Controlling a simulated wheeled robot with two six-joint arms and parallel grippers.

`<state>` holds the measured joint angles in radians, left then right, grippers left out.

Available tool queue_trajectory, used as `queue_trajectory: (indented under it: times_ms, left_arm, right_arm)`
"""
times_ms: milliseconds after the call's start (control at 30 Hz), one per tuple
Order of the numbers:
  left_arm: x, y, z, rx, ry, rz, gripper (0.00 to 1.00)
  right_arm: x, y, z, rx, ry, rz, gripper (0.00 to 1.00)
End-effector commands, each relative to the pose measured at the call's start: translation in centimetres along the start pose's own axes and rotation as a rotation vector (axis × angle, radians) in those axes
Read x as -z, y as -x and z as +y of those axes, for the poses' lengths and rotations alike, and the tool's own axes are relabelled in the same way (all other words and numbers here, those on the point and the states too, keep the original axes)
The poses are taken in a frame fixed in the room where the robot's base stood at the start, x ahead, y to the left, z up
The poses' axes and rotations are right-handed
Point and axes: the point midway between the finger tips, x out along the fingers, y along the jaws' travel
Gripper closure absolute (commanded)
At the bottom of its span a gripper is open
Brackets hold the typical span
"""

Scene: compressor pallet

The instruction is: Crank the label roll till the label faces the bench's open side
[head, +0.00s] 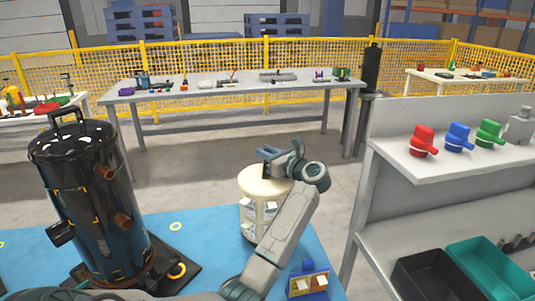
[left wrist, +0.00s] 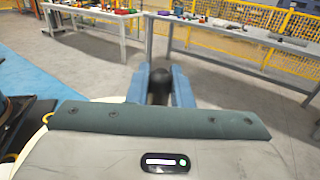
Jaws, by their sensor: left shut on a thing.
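The label roll (head: 262,184) is a cream, drum-like cylinder standing upright on the blue bench top (head: 205,240). Pale patches show on its side facing me, but I cannot tell which is the label. My left gripper (head: 268,154) is over the top of the roll. In the left wrist view its blue fingers (left wrist: 159,88) are shut on a dark, rounded crank knob (left wrist: 158,88). The crank's arm is hidden. Part of the roll's right side is hidden behind my left arm. My right gripper is not in view.
A tall black and blue compressor tank (head: 85,200) stands left of the roll. A small card stand (head: 308,284) is at the bench's front right. A grey shelf unit (head: 430,165) with coloured fittings and bins is on the right. Open floor lies behind the bench.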

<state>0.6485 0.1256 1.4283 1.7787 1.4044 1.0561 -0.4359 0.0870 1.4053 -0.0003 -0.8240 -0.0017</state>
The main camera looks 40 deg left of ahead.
Motion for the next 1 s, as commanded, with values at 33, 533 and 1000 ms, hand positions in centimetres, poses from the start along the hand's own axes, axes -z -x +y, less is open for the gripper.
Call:
queue_trajectory:
  times_ms: [33,533,1000]
  left_arm:
    - [0.0,0.0,0.0,-0.001,-0.001,0.000,1.00]
    - [0.0,0.0,0.0,0.000,0.000,0.000,0.61]
    - [0.4,6.8,-0.1,0.003,0.002,0.004,0.61]
  right_arm:
    - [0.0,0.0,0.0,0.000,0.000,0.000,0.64]
    - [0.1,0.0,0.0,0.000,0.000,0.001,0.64]
    - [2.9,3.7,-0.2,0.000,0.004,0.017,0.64]
